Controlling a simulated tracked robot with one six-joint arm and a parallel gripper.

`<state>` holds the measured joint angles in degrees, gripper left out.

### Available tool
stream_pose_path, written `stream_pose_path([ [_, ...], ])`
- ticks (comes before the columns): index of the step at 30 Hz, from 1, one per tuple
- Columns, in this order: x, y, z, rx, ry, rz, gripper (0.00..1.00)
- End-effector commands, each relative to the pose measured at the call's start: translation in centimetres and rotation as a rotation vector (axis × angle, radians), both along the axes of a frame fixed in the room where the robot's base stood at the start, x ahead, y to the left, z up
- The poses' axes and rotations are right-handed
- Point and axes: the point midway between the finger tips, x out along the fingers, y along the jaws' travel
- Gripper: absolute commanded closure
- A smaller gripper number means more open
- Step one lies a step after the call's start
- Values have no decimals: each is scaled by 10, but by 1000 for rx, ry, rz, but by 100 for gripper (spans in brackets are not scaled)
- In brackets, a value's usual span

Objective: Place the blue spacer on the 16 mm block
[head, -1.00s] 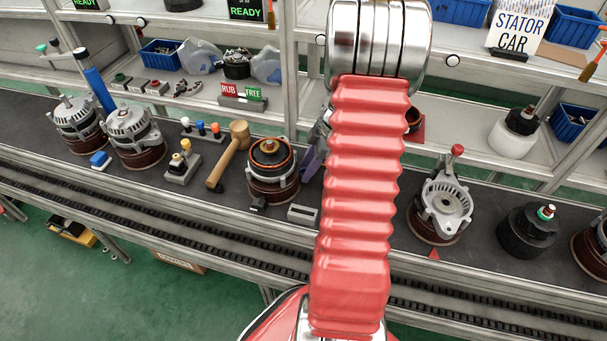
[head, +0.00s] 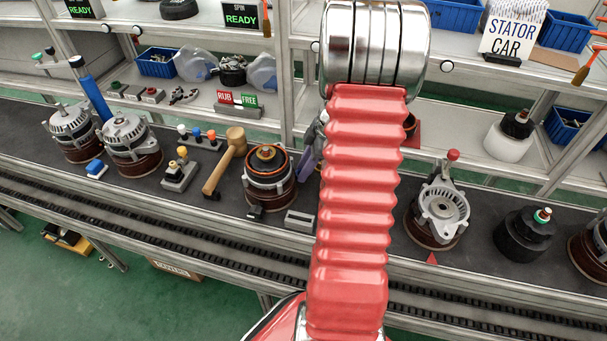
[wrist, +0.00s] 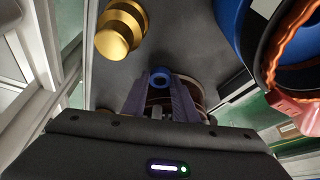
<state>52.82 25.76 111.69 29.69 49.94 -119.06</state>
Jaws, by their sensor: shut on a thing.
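My gripper (wrist: 163,92) is shut on the blue spacer (wrist: 160,73), a small blue ring with a dark hole at the fingertips in the wrist view. In the head view my arm hides most of the gripper; a purple-grey finger (head: 309,160) shows at its left edge, above the bench right of the copper-wound unit. The spacer is hidden there. No label marks the 16 mm block, so I cannot tell which block it is. A grey slotted block (head: 300,220) lies at the bench's front edge, and a grey block with brass pieces (head: 179,176) stands further left.
A copper-wound unit (head: 269,178) and a wooden mallet (head: 225,165) stand left of my arm. An alternator housing (head: 437,215) with a red-knobbed lever stands right. In the wrist view, a brass stepped piece (wrist: 118,34) is upper left and an orange-rimmed part (wrist: 290,45) right.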

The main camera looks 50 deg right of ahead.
Motion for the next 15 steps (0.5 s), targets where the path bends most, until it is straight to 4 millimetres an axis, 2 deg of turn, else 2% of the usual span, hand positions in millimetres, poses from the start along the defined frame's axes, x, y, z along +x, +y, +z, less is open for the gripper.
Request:
stream_pose_path([
  [15,0,-1,116,-5,-2,0,99],
])
